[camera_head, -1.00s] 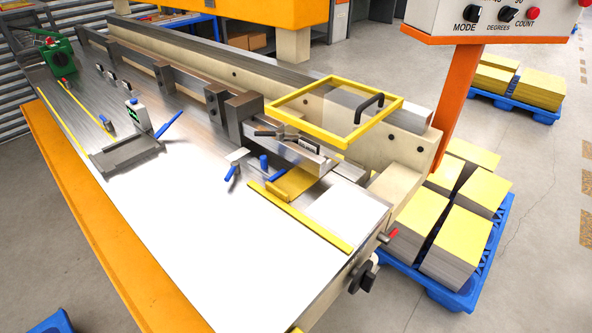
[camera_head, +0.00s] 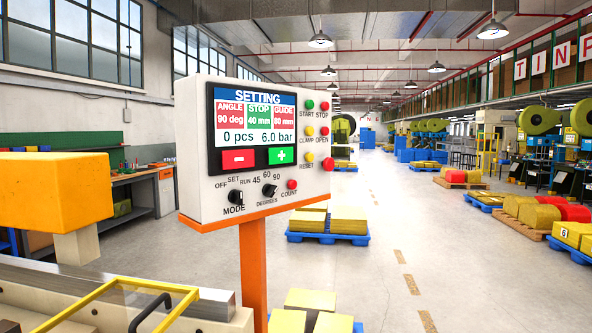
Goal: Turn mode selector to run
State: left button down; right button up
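The mode selector (camera_head: 208,198) is a black knob at the lower left of the white control panel (camera_head: 190,150), above the word MODE. OFF, SET and RUN are printed around it from left to right. The knob is too small to tell exactly which mark it points at. The panel's screen (camera_head: 254,97) reads SETTING, with angle 90 deg, stop 40 mm, guide 80 mm, 0 pcs and 6.0 bar. Neither of my grippers is in view.
A second black knob, DEGREES (camera_head: 269,190), and a red COUNT button (camera_head: 292,185) sit right of the selector. More buttons line the panel's right side. An orange post (camera_head: 253,265) carries the panel. A yellow-framed guard (camera_head: 97,295) stands at lower left.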

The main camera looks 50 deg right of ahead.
aim_at(236, 197)
jog(key=l, duration=0.65)
jog(key=l+u, duration=0.1)
jog(key=l, duration=1.15)
jog(key=l+u, duration=0.15)
jog(key=l, duration=0.45)
jog(key=k+l, duration=0.15)
jog(key=l, duration=0.5)
jog(key=l+u, duration=0.1)
jog(key=l, duration=0.5)
jog(key=k+l, duration=0.1)
jog(key=l, duration=0.5)
jog(key=k+l+u, duration=0.1)
jog(key=l, duration=0.55)
